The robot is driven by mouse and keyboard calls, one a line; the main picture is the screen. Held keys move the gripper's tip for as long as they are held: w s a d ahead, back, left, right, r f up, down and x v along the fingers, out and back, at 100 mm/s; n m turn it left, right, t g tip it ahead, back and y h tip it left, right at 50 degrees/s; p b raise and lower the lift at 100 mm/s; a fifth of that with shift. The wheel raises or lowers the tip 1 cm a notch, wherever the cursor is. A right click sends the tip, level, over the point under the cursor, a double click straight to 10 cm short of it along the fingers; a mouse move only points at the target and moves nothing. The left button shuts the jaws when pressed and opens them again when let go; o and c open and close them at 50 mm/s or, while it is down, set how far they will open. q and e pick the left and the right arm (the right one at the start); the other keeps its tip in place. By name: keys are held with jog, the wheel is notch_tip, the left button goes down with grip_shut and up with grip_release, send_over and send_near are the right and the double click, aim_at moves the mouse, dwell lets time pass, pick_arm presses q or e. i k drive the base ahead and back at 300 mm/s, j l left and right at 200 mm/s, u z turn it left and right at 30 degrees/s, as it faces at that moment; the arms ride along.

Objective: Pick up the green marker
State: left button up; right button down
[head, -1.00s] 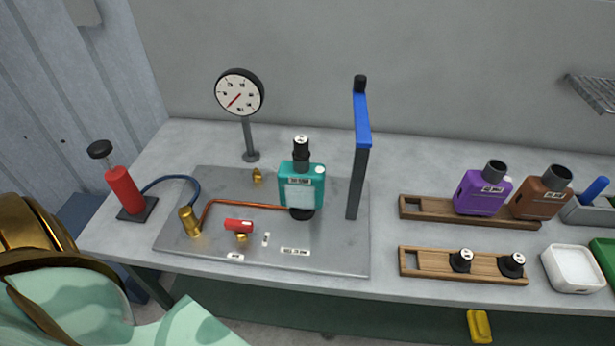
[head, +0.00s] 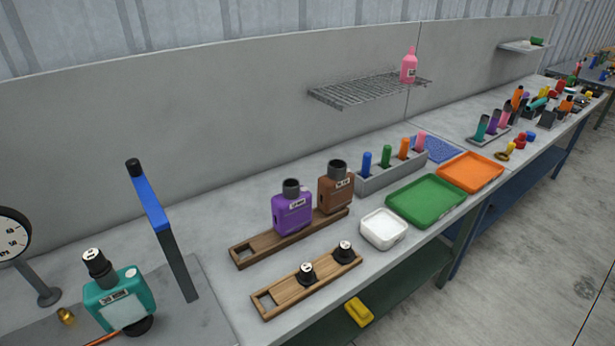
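The green marker (head: 386,155) stands upright in a grey holder (head: 398,175) on the workbench, right of the middle of the head view. It is between a blue marker (head: 367,162) on its left and an orange marker (head: 404,149) on its right. A pink marker (head: 420,141) stands at the holder's right end. The lower part of each marker is hidden inside the holder. Neither of my grippers is in the head view now.
A green tray (head: 427,201), a white dish (head: 383,229) and an orange tray (head: 470,172) lie in front of and beside the holder. A wire shelf (head: 368,89) overhangs behind.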

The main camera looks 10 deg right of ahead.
aim_at(386, 156)
jog(key=l+u, duration=0.15)
jog(key=u, duration=0.3)
jog(key=l+u, duration=0.15)
jog(key=u, duration=0.3)
jog(key=l+u, duration=0.25)
jog(key=l, duration=0.2)
jog(key=k+l+u, duration=0.2)
jog(key=l, duration=0.2)
jog(key=l+u, duration=0.25)
jog(key=l, duration=0.2)
jog(key=k+l+u, duration=0.2)
jog(key=l, duration=0.15)
jog(key=i+l, duration=0.05)
